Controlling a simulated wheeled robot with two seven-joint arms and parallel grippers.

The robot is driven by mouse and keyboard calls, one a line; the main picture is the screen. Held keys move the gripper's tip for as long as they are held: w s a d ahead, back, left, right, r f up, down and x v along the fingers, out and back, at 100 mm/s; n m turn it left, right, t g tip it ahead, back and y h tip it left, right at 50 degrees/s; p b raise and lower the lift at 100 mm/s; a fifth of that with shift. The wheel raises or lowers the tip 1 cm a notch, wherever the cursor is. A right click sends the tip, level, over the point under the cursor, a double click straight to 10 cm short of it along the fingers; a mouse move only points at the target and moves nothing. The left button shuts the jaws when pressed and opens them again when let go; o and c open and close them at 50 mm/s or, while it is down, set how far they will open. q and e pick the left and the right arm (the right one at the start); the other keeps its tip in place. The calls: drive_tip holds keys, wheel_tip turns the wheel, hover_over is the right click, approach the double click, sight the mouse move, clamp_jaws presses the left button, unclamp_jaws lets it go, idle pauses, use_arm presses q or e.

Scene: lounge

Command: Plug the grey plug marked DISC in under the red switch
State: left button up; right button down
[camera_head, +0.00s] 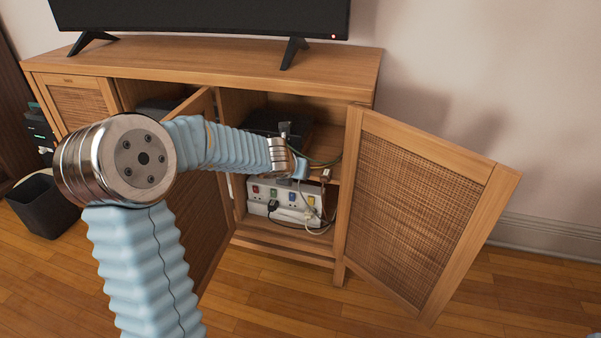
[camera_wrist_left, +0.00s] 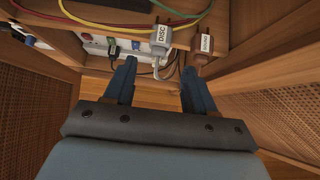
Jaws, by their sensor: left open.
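The grey plug marked DISC (camera_wrist_left: 158,38) is at the shelf's front edge in the left wrist view; I cannot make it out in the head view. My left gripper (camera_head: 301,168) is open inside the cabinet. In the left wrist view its two fingertips (camera_wrist_left: 157,70) are apart, with the DISC plug ahead of the gap between them, not gripped. The white power strip (camera_head: 284,212) stands in the compartment below the shelf. Its red switch (camera_head: 255,189) is leftmost, followed by green, blue and yellow ones. The socket under the red switch looks empty. My right gripper is not in view.
A black plug (camera_head: 272,205) and a white plug (camera_head: 308,213) sit at the strip. Loose cables cross the shelf. The open cabinet door (camera_head: 415,205) bounds the right side; another open door is left.

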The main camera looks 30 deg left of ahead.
use_arm(q)
drive_tip(key=shift+b+x, duration=0.95)
drive_tip(key=shift+x, duration=3.3)
drive_tip(key=shift+s, duration=0.1)
drive_tip(key=c, duration=0.9)
drive_tip(key=shift+s+d+r+b, duration=0.2)
drive_tip(key=shift+s+b, duration=0.05)
drive_tip(key=shift+s, duration=0.55)
drive_tip(key=shift+s+d+r+b, duration=0.2)
drive_tip(key=shift+s+b, duration=0.05)
drive_tip(key=shift+s, duration=0.55)
drive_tip(key=shift+s+d+r+b, duration=0.2)
drive_tip(key=shift+s+b, duration=0.05)
drive_tip(key=shift+s, duration=0.55)
